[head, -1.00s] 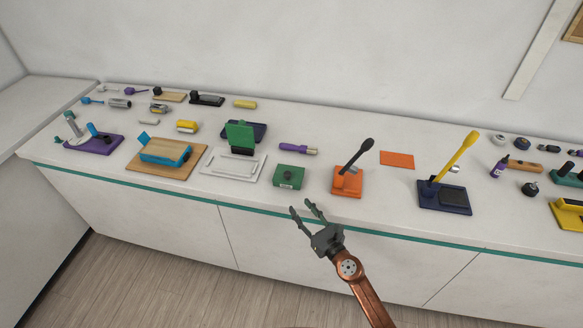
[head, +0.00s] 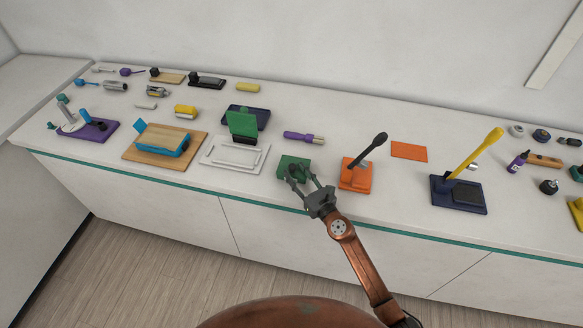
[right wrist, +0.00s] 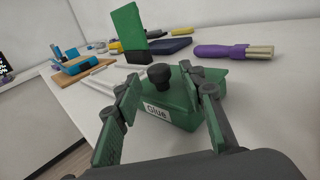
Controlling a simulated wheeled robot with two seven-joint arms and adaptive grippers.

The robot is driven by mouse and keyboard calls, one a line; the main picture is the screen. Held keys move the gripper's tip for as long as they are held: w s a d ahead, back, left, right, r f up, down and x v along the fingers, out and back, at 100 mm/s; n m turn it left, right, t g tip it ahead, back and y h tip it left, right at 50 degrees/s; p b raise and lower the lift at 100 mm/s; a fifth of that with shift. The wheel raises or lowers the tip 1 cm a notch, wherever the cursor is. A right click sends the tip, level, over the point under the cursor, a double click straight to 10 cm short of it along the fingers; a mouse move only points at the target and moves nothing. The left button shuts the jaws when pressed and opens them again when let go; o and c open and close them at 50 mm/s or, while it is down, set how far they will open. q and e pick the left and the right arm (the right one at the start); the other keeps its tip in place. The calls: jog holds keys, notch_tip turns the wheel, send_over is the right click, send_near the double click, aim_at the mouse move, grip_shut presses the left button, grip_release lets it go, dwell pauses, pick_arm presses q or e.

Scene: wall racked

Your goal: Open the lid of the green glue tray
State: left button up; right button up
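The green glue tray (head: 286,160) sits near the front edge of the counter. In the right wrist view its front has a white "Glue" label (right wrist: 156,111). Its green lid (right wrist: 177,88) lies shut on top, with a dark round knob (right wrist: 159,74). My right gripper (head: 303,176) is at the tray's front in the head view. In the right wrist view its two fingers are spread, one on each side of the knob, with a gap visible. Whether a finger touches the tray, I cannot tell. My left gripper is not in view.
A purple-handled brush (head: 304,137) lies behind the tray. An orange base (head: 354,180) with an upright black lever stands to the right. A white frame (head: 223,161) and a standing green block (head: 242,126) are to the left. The counter's front edge is close.

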jog(key=shift+x, duration=0.75)
jog(key=shift+w+a, duration=0.3)
jog(key=shift+w, duration=0.4)
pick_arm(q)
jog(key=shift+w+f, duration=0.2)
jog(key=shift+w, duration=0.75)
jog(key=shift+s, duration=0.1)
pick_arm(e)
jog(key=shift+c, duration=0.2)
jog(key=c, duration=0.5)
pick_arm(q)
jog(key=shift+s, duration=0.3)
pick_arm(e)
grip_shut()
